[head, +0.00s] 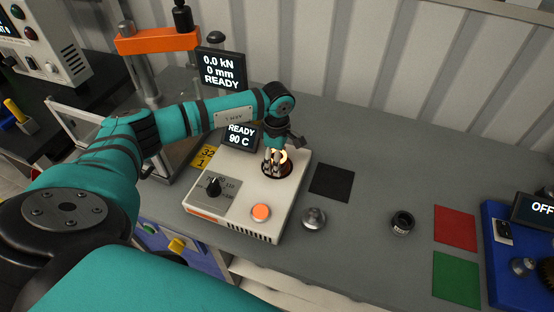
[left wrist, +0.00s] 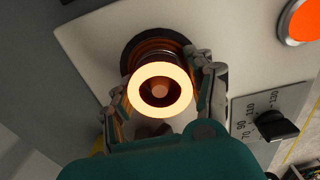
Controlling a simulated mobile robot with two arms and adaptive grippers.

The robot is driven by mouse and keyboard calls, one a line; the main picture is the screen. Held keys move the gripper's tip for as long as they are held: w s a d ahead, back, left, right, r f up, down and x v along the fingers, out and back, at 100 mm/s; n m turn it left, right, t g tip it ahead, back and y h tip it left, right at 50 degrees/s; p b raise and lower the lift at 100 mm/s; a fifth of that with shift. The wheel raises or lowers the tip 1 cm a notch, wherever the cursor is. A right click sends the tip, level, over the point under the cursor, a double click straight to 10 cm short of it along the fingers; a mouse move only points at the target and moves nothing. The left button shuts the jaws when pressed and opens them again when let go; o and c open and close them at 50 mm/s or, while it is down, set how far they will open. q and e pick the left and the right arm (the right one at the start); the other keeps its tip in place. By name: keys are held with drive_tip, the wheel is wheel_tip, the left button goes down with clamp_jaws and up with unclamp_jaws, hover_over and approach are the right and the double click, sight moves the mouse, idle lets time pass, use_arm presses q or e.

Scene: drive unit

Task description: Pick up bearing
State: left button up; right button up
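The bearing (left wrist: 133,87) is a ring glowing pale orange on the round dark plate of the heater (head: 242,205). In the head view the bearing (head: 284,156) shows as a bright glow, partly hidden by my left gripper's fingers. My left gripper (head: 274,163) points down over the heater plate. In the left wrist view its fingers (left wrist: 160,83) stand on both sides of the bearing, very close to its rim. I cannot tell whether they touch it. My right gripper is not in view.
The heater display reads READY, 90 C. A press with an orange crossbar (head: 157,41) stands behind left. A black square (head: 331,183), a round metal part (head: 313,218), a dark cylinder (head: 402,223), red (head: 455,228) and green (head: 456,278) squares lie right.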

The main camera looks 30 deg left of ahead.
use_arm(q)
drive_tip(key=c, duration=0.6)
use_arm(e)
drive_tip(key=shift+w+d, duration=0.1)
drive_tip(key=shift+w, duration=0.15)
